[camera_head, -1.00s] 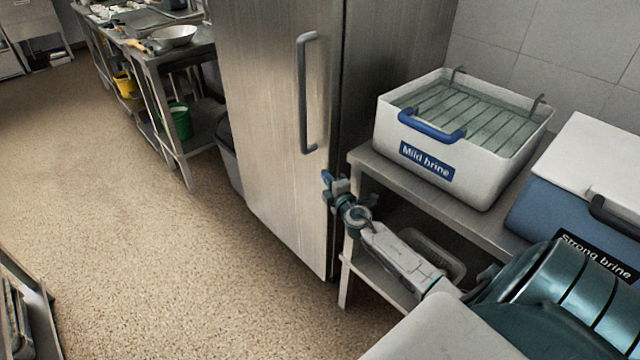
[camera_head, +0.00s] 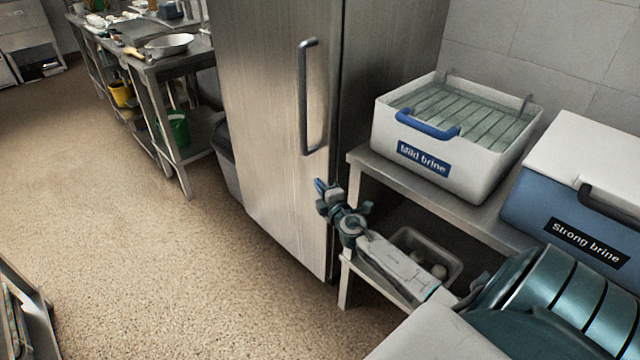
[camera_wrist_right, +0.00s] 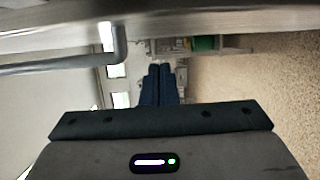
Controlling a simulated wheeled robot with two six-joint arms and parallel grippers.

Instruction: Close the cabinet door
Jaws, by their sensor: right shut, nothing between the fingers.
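The steel cabinet door (camera_head: 265,130) is a tall, flat panel in the middle of the head view. Its grey bar handle (camera_head: 303,100) is upright near the door's right edge. The door looks flush or almost flush with the cabinet side (camera_head: 385,70); I cannot tell if a narrow gap is left. My right gripper (camera_head: 323,188) is shut and empty, at the door's right edge below the handle. I cannot tell if it touches the door. In the right wrist view its fingers (camera_wrist_right: 159,84) are together, with the handle (camera_wrist_right: 70,62) to their left. My left gripper is not in view.
A steel shelf (camera_head: 360,160) right of the cabinet bears a white "Mild brine" box (camera_head: 435,170) and a blue "Strong brine" box (camera_head: 535,210). A grey bin (camera_head: 455,262) with round items sits below, close to my right arm. The floor (camera_head: 150,270) at left is clear.

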